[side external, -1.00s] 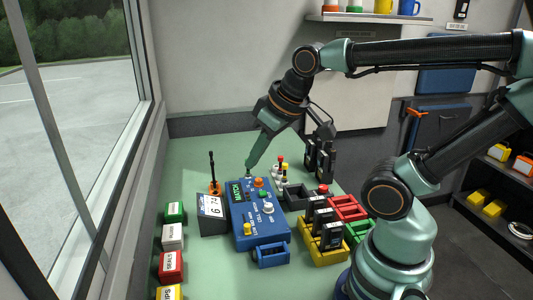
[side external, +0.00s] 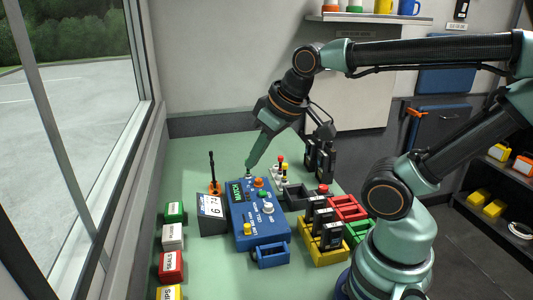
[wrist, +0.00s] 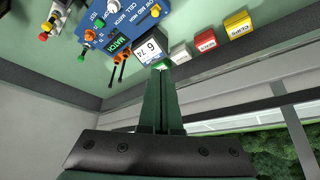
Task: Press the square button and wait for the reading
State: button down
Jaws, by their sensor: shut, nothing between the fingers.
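My gripper (side external: 249,175) is shut and empty, pointing down at the box's far end beside the MATCH display. I cannot tell whether it touches the box, and the square button cannot be made out there.
Green (side external: 175,212), white (side external: 172,237) and red (side external: 171,266) labelled boxes line the left edge. An upright black rod (side external: 212,165) stands behind the readout. Yellow (side external: 325,250) and red (side external: 348,208) trays sit at the right.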

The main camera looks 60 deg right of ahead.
jog(key=m+g, duration=0.6)
jog(key=m, duration=0.3)
send_over(263, 192)
notch_tip(263, 192, down, 5)
jog(key=shift+s+f, duration=0.1)
jog(key=shift+f, duration=0.1)
notch_tip(263, 192, down, 14)
jog(key=shift+r, duration=0.1)
dwell(0.3)
